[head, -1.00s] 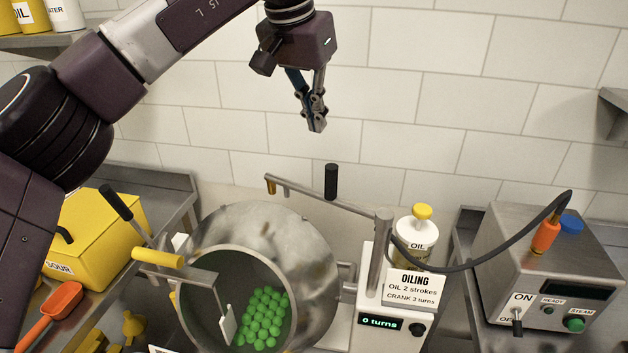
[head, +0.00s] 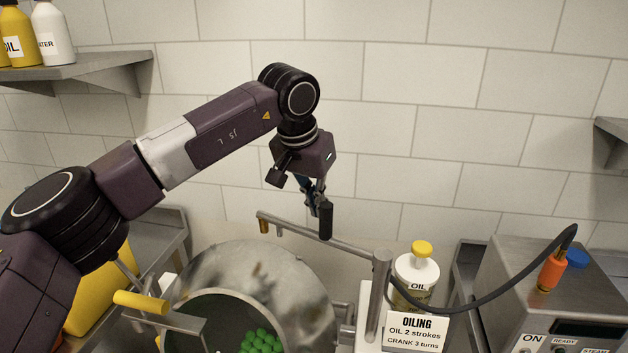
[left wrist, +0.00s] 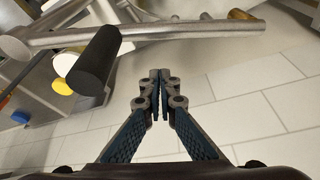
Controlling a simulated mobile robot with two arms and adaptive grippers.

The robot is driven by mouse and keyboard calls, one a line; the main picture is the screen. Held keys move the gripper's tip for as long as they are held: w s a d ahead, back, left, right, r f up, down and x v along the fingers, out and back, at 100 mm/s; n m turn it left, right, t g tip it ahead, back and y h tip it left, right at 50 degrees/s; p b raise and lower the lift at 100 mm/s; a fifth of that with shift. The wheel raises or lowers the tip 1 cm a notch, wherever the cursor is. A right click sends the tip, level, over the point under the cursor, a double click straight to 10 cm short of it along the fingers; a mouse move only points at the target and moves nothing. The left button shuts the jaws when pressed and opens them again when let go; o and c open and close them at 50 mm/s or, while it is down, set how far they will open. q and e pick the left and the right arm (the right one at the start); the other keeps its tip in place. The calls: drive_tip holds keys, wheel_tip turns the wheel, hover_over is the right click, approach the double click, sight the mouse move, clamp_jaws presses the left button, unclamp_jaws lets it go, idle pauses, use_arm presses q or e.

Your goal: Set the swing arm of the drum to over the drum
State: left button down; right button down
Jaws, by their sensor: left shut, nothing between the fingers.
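My right gripper is not in view.
An oil bottle (head: 414,275) with a yellow cap and an oiling sign (head: 414,332) stand by the post. A dark hose (head: 505,291) loops to the steel box (head: 495,290) at right. The tiled wall is behind; a shelf (head: 85,65) is upper left.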

use_arm(q)
drive_tip(key=s+a, duration=0.2)
drive_tip(key=s, duration=0.1)
drive_tip(key=shift+s+p, duration=0.1)
drive_tip(key=shift+p, duration=0.3)
drive_tip(key=shift+s, duration=0.15)
